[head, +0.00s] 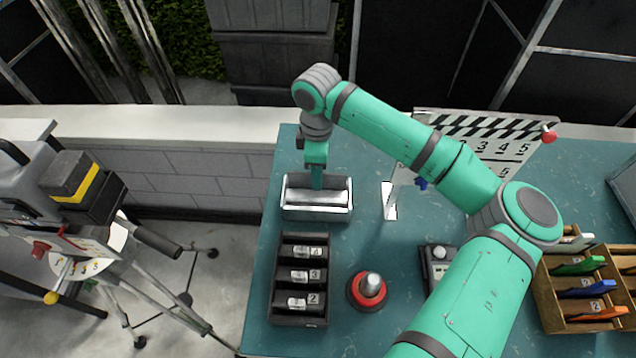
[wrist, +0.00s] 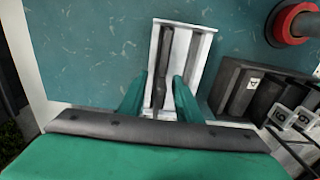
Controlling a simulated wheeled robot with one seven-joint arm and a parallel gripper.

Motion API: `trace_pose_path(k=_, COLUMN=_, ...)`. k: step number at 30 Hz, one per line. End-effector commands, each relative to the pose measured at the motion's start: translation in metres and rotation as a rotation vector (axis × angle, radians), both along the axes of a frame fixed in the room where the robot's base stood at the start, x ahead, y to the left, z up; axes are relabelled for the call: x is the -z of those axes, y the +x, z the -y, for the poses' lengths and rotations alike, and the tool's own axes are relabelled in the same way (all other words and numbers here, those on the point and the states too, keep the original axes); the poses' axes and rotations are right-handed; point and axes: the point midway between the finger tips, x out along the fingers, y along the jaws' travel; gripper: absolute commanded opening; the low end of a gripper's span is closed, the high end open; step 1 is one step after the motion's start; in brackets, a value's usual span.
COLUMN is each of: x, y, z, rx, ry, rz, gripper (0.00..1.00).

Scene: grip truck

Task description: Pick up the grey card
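My gripper (wrist: 160,82) is open, pointing down over a small pale metal tray (head: 290,212). In the wrist view the tray (wrist: 200,55) lies beyond the fingertips. A narrow dark grey strip (wrist: 165,50) runs along the tray between my two fingers, apart from both. I cannot tell whether it is the edge of the grey card or a shaded inner wall. In the head view my gripper's tip covers part of the tray. A pale card (head: 575,243) stands in the wooden rack (head: 548,307) at right; its exact colour is unclear.
A black slotted box (head: 301,321) stands just in front of the tray. A red-based knob (head: 368,290) and a grey device (head: 440,262) stand to its right. A clapperboard (head: 500,150) is at the back. Green, blue and orange cards fill the rack. The table's left edge is close.

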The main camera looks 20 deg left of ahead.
Motion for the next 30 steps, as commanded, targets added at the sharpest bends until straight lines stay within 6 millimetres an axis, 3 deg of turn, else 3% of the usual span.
trace_pose_path(k=10, x=0.009, y=0.0, z=0.0, rx=-0.001, ry=0.0, rz=0.0, gripper=0.31)
trace_pose_path(k=11, x=0.009, y=0.0, z=0.0, rx=0.0, ry=0.0, rz=0.0, gripper=0.29)
trace_pose_path(k=15, x=0.009, y=0.0, z=0.001, rx=0.002, ry=0.0, rz=0.0, gripper=0.0)
trace_pose_path(k=25, x=0.008, y=0.001, z=0.002, rx=0.004, ry=0.0, rz=0.001, gripper=0.0)
trace_pose_path(k=30, x=-0.009, y=0.001, z=0.001, rx=0.003, ry=0.002, rz=0.003, gripper=0.0)
